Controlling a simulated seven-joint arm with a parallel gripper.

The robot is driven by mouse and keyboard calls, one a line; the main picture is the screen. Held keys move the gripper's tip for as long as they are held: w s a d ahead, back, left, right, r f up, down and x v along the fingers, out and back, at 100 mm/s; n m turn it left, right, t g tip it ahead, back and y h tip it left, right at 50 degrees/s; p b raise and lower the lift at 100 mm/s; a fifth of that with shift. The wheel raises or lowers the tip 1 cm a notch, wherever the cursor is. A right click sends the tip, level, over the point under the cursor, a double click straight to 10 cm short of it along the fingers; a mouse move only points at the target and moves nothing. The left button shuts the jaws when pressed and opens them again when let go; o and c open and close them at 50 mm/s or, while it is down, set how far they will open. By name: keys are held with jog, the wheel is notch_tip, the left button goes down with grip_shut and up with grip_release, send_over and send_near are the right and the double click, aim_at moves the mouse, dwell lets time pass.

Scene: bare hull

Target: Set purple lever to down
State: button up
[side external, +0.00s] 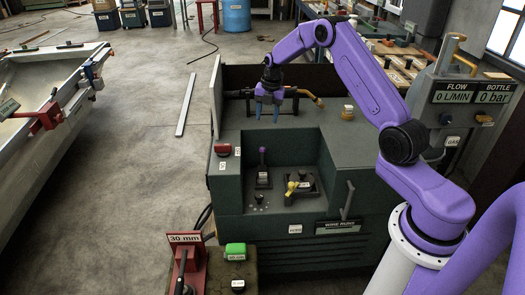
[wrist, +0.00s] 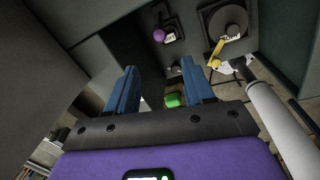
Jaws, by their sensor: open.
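The purple lever (side external: 262,157) stands roughly upright on a dark base plate in the recess of the green machine (side external: 228,195). In the wrist view its round purple knob (wrist: 159,35) shows at the top, beyond the fingers, beside a small white label. My gripper (side external: 267,112) has blue fingers and points down near the machine's upper back edge, above and apart from the lever. In the wrist view my gripper (wrist: 160,80) is open, with nothing between its fingers.
A red button (side external: 222,149) sits on the left top surface. A grey handle (side external: 348,200) rises at the front right.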

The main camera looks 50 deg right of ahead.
aim_at(262, 149)
jog(key=f, duration=0.5)
jog(key=w+f, duration=0.1)
jog(key=f, duration=0.5)
jog(key=a+f, duration=0.1)
jog(key=f, duration=0.4)
jog(key=shift+w+f, duration=0.15)
jog(key=shift+w, duration=0.1)
grip_shut()
